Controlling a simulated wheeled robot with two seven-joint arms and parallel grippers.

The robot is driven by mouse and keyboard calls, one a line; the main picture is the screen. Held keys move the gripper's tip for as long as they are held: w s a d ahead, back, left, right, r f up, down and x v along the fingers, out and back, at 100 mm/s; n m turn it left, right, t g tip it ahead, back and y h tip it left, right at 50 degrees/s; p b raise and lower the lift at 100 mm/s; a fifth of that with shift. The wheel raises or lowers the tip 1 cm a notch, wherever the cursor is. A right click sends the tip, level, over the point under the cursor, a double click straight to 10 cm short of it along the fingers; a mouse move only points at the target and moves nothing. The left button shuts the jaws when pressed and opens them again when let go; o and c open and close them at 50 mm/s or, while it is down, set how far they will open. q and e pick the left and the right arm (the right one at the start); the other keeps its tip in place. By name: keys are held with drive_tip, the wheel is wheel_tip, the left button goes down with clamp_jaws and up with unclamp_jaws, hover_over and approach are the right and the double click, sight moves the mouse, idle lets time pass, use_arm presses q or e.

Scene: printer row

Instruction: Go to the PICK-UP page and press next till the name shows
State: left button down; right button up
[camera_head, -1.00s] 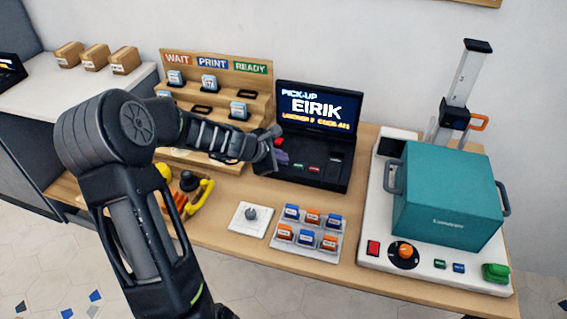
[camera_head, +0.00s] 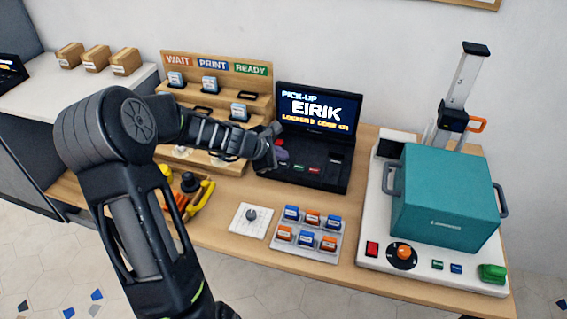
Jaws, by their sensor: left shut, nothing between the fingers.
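The black terminal (camera_head: 335,175) stands at the middle back of the table. Its screen (camera_head: 314,111) reads PICK-UP and EIRIK, with a smaller yellow line about a locker and code below. Its sloped panel carries a red button (camera_head: 279,142) and small green and red keys (camera_head: 306,168). My left gripper (camera_head: 276,152) is shut and empty at the left part of this panel, and it hides some of the controls there. I cannot tell whether its tips touch a button. My right gripper is out of view.
A wooden stepped rack (camera_head: 220,68) marked WAIT, PRINT and READY stands behind my left arm. A tray of blue and orange blocks (camera_head: 275,252) and a white plate with a knob (camera_head: 237,221) lie in front. A teal press (camera_head: 445,200) stands at right.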

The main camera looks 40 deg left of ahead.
sight(281, 166)
use_arm(q)
drive_tip(key=shift+r+p, duration=2.25)
drive_tip(key=shift+r, duration=0.3)
